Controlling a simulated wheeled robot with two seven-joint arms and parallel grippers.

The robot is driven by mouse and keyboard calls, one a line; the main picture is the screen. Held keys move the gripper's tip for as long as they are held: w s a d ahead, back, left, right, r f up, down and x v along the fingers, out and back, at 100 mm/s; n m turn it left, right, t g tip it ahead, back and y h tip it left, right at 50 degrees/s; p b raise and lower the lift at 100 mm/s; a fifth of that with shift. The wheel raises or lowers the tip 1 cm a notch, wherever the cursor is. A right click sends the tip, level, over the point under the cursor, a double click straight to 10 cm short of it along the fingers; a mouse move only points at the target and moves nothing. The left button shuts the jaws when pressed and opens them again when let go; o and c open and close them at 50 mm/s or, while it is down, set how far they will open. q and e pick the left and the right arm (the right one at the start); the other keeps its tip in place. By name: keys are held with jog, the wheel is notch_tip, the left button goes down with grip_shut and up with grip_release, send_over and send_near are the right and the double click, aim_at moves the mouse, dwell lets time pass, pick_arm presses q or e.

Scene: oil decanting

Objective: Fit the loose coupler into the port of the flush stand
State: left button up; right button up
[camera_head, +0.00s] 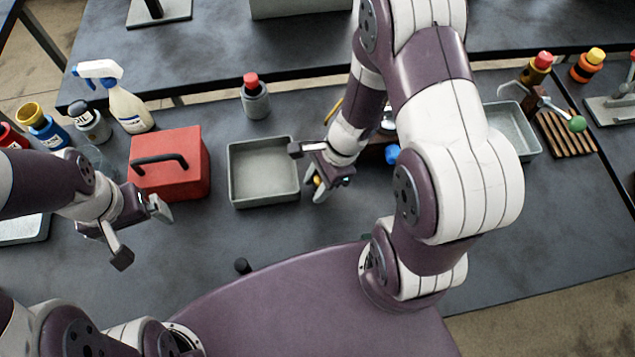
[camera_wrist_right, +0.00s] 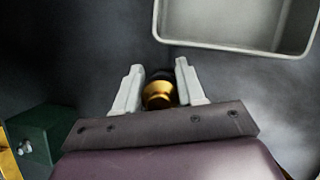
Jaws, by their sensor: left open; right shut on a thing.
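My right gripper (camera_wrist_right: 159,84) is shut on a small gold and black piece, seemingly the coupler (camera_wrist_right: 158,93), which sits between its two pale fingers. In the head view this gripper (camera_head: 320,187) is low over the table, just right of the grey tray, with a bit of yellow showing at its fingers. My left gripper (camera_head: 150,215) is open and empty, in front of the red box. A dark green block with a silver fitting (camera_wrist_right: 36,145) is at the lower left of the right wrist view. I cannot tell whether it is the flush stand.
The empty grey tray (camera_head: 234,185) lies left of my right gripper. The red box (camera_head: 188,180) stands left of it. Bottles, including a spray bottle (camera_head: 128,108), line the left back. My right arm hides part of the table.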

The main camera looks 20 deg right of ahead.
jog(key=shift+f, duration=0.1)
jog(key=o, duration=1.1)
jog(key=shift+c, duration=0.2)
